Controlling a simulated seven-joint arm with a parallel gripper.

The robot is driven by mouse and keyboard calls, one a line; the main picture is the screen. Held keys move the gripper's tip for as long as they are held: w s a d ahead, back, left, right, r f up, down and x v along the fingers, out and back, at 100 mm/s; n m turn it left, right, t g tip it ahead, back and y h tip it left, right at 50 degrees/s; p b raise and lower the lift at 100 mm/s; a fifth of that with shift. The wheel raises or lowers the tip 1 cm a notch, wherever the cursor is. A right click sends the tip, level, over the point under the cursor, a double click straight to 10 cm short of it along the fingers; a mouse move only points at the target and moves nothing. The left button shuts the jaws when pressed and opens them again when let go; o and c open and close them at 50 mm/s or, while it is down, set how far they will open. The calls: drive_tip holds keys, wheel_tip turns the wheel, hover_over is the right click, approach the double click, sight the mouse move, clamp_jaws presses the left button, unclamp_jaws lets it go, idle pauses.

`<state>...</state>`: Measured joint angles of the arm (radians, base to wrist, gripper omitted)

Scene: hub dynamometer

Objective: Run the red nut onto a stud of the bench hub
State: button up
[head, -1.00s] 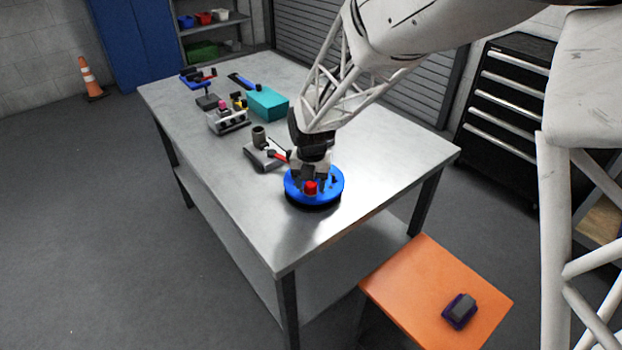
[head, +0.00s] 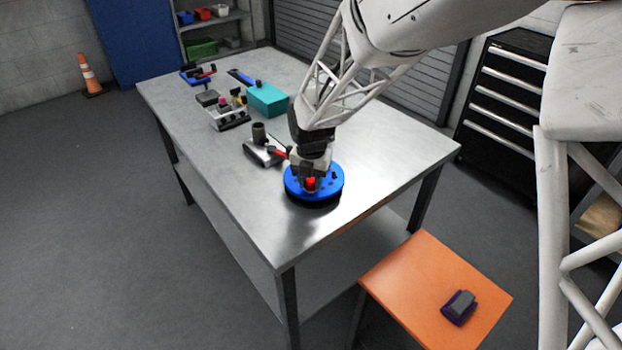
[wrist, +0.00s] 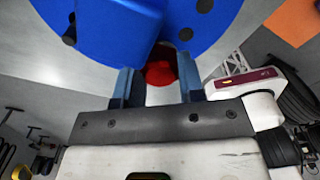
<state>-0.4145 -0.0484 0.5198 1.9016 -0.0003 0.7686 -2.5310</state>
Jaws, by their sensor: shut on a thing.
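The bench hub is a round blue disc (head: 331,190) on a dark base near the table's front corner. It fills the top of the wrist view (wrist: 210,25), with dark round spots on its face and a raised blue block at its middle. My gripper (head: 311,181) points down over the hub's near side. The red nut (head: 310,183) is between its fingers, close to the hub face. In the wrist view my gripper (wrist: 158,85) is shut on the red nut (wrist: 159,70). The nut's underside and any stud beneath it are hidden.
A grey tool with a red part (head: 264,153) lies just behind-left of the hub. Further back are a tray of small items (head: 228,118) and a teal box (head: 268,99). An orange stool (head: 410,285) stands at the front right. The table's front is clear.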

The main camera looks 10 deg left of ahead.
drive_tip(key=m, duration=0.9)
drive_tip(key=shift+m, duration=0.8)
clamp_jaws()
drive_tip(key=o, duration=0.9)
unclamp_jaws()
drive_tip(key=shift+d, duration=0.1)
drive_tip(key=shift+c, duration=0.2)
drive_tip(key=shift+w+r, duration=0.15)
drive_tip(key=shift+r, duration=0.75)
drive_tip(key=shift+w+r, duration=0.1)
drive_tip(key=shift+r, duration=0.9)
